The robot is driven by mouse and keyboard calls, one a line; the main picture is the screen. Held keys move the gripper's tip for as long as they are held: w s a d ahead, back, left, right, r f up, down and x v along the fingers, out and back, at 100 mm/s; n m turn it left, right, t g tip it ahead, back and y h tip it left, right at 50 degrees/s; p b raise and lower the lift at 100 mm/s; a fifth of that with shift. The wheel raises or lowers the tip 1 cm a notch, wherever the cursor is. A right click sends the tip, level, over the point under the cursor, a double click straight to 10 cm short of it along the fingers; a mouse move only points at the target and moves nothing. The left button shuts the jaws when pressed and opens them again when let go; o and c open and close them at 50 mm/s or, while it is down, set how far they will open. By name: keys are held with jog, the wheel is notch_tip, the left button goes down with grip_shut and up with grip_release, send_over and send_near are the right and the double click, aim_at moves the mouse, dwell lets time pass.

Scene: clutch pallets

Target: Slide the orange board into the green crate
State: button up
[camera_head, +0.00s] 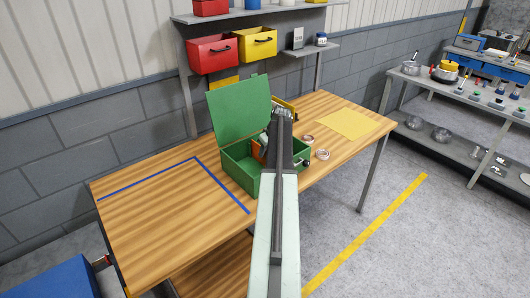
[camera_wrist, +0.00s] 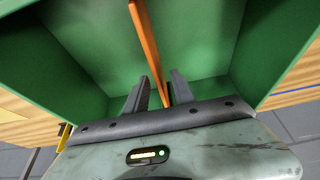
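The green crate (camera_head: 240,174) stands on the wooden table with its lid (camera_head: 240,108) raised at the back. In the wrist view its green inner walls (camera_wrist: 75,55) surround the scene. The orange board (camera_head: 256,149) stands on edge inside the crate, partly hidden by my arm in the head view. In the wrist view the orange board (camera_wrist: 145,40) runs as a thin strip from the top edge down between my fingers. My gripper (camera_wrist: 159,80) is over the crate with its fingers apart, one on each side of the board. A gap shows between the board and the left finger.
Blue tape (camera_head: 195,158) marks the table's left part, which is clear. Two rings of tape (camera_head: 322,154) and a yellow sheet (camera_head: 341,124) lie to the right. Red (camera_head: 212,55) and yellow (camera_head: 258,43) bins hang behind the table. A shelf unit stands at the far right.

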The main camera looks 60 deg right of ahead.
jog(key=p+v, duration=0.7)
jog(key=shift+w+r, duration=0.1)
jog(key=shift+r, duration=0.15)
jog(key=shift+s+a+r, duration=0.1)
jog(key=shift+s+r, duration=0.15)
jog(key=shift+r, duration=0.05)
jog(key=shift+f, duration=0.1)
jog(key=shift+w, duration=0.1)
